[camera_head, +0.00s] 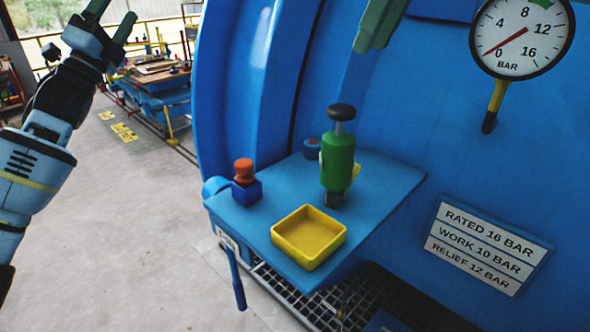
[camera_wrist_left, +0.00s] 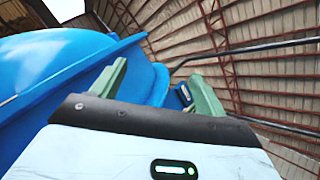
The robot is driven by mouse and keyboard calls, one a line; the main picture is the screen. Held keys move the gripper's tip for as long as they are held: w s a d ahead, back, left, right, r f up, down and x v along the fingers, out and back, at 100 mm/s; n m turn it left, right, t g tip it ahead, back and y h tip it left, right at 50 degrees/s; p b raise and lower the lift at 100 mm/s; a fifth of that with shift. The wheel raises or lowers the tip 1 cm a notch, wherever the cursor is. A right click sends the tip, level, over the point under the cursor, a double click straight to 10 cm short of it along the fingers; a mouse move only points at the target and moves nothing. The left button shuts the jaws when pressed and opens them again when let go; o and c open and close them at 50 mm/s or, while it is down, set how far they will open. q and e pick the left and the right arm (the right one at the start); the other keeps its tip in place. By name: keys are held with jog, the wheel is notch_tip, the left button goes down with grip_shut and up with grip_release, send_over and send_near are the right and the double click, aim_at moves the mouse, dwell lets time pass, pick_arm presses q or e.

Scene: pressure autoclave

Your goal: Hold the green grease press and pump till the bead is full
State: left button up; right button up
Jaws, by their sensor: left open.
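The green grease press (camera_head: 338,163) stands upright on a blue shelf (camera_head: 390,184) at the side of the blue vessel. It has a black knob (camera_head: 341,112) on a metal stem, and small white and yellow parts at its sides. I cannot make out a bead. My left gripper (camera_head: 112,13) is raised at the upper left, far from the press, open and empty; its fingers also show in the left wrist view (camera_wrist_left: 155,98). Grey-green fingers of my right gripper (camera_head: 372,38) come in at the top, above the press and apart from it; their gap is unclear.
A yellow tray (camera_head: 276,236) sits at the shelf's front. A blue block with an orange cap (camera_head: 244,172) stands left of the press. A pressure gauge (camera_head: 522,38) and rating plate (camera_head: 487,246) are on the vessel at right. Open floor (camera_head: 120,230) lies left.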

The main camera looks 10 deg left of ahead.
pick_arm(q)
jog(key=s+d+f+m+g+h, duration=0.2)
jog(key=s+d+m+g+h, duration=0.2)
jog(key=d+m+g+h, duration=0.5)
jog(key=m+g, duration=0.9)
jog(key=m, duration=0.3)
send_over(323, 165)
jog(key=s+r+v, duration=0.1)
jog(key=v, duration=0.5)
notch_tip(323, 165, down, 13)
jog(key=f+t+y, duration=0.1)
jog(key=d+f+n+t+y, duration=0.1)
jog(key=f, duration=0.1)
jog(key=d+f+n+t+y, duration=0.1)
jog(key=f, duration=0.1)
jog(key=shift+s+f, duration=0.1)
jog(key=shift+f, duration=0.15)
jog(key=shift+a+f+n+t+y, duration=0.2)
jog(key=shift+f+n+t+y, duration=0.4)
jog(key=shift+f, duration=0.25)
jog(key=shift+x, duration=3.95)
jog(key=shift+c, duration=0.4)
jog(key=shift+f, duration=0.1)
jog(key=c, duration=1.3)
